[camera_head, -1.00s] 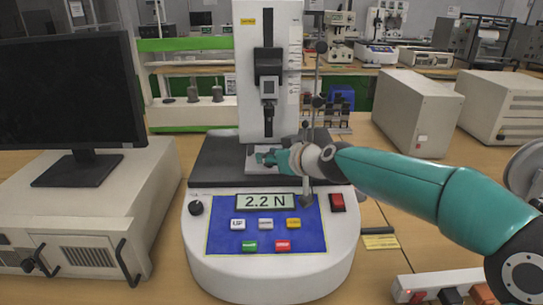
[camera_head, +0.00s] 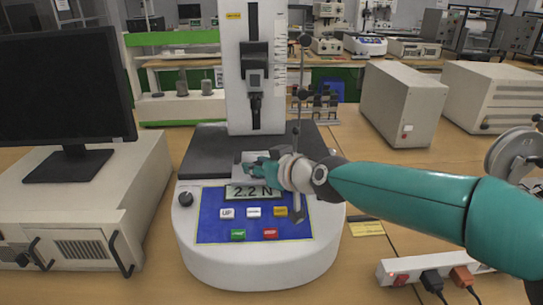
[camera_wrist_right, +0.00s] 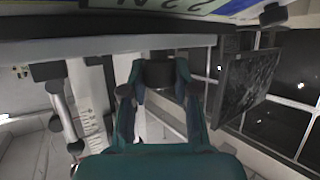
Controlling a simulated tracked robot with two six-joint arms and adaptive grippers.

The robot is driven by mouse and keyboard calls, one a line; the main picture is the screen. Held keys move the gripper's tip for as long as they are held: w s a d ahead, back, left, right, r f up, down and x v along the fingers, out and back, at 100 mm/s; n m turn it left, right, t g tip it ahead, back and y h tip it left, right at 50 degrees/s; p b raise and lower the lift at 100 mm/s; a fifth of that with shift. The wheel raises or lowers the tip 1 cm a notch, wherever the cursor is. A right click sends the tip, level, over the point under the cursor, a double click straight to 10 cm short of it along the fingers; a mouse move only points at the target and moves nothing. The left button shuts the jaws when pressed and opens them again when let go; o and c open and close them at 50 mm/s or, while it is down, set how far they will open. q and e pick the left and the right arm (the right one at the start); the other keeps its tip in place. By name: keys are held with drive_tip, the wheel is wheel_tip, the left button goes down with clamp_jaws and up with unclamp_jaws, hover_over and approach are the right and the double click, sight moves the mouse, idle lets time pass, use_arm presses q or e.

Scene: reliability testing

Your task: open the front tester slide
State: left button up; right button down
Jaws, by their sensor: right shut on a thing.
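The force tester has a white base with a blue panel (camera_head: 213,216), a display (camera_head: 237,192) reading 2.2 N and a dark platform (camera_head: 205,152). A pale metal plate (camera_head: 243,160), which looks like the front slide, lies at the platform's front, partly hidden by my right gripper (camera_head: 255,170). This gripper reaches in from the right, low over the plate and the display's upper edge. In the wrist view my right gripper (camera_wrist_right: 158,82) is shut on a dark round knob (camera_wrist_right: 158,72); the head view hides this grip. My left gripper is not in view.
The tester's column (camera_head: 237,80) stands behind the gripper, and a thin rod (camera_head: 303,75) rises beside it. A monitor (camera_head: 65,95) on a beige unit (camera_head: 75,225) is at left. Beige boxes (camera_head: 400,100) stand at right; a power strip (camera_head: 400,270) lies front right.

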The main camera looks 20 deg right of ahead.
drive_tip(key=shift+s+a, duration=0.15)
drive_tip(key=shift+s, duration=0.35)
drive_tip(key=c, duration=0.8)
unclamp_jaws()
drive_tip(key=shift+w, duration=0.1)
drive_tip(key=shift+c, duration=0.2)
drive_tip(key=v, duration=1.2)
drive_tip(key=shift+f, duration=0.1)
